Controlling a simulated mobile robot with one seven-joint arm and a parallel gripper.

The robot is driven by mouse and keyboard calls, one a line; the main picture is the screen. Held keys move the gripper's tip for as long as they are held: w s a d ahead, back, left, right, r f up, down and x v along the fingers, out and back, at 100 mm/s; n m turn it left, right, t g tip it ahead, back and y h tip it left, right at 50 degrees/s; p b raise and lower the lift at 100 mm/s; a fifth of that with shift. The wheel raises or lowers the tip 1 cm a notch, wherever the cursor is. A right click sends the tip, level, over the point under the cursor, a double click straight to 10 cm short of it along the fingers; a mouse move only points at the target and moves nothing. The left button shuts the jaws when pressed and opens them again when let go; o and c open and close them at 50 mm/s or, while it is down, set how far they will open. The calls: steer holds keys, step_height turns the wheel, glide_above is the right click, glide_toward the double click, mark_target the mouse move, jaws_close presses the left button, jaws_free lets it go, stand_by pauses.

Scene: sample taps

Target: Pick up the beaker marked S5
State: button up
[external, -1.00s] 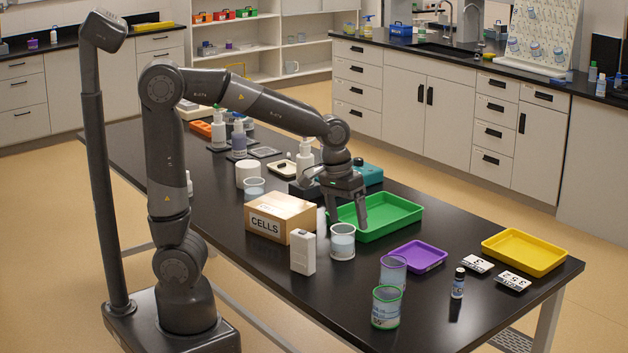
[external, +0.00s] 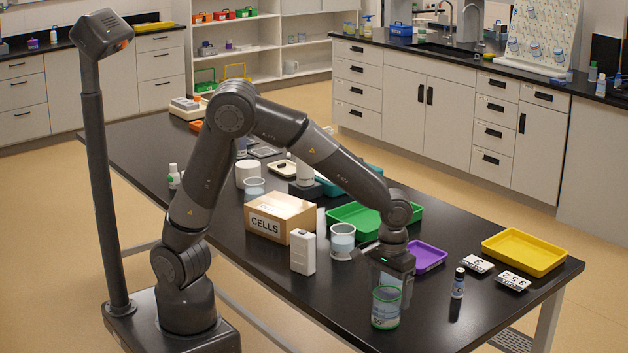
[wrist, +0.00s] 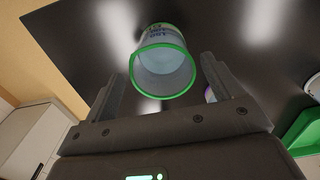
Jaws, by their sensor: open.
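A clear beaker with a green rim (external: 386,309) stands upright near the front edge of the black table. It has a printed label, too small to read surely as S5. In the wrist view the beaker (wrist: 163,68) shows its open mouth, ahead of and between the two finger tips. My gripper (external: 391,284) is open and empty, pointing down just above and behind the beaker in the external view. I cannot tell whether a finger touches it.
A purple tray (external: 428,257), green tray (external: 414,226) and yellow tray (external: 524,252) lie behind. A clear beaker (external: 342,242), white bottle (external: 303,252) and CELLS box (external: 280,215) stand to the left.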

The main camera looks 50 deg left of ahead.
mark_target(386, 309)
steer(key=shift+s+a+f, duration=0.1)
steer(key=shift+a+f, duration=0.05)
steer(key=shift+f, duration=2.6)
steer(key=shift+c, duration=0.2)
steer(key=c, duration=1.1)
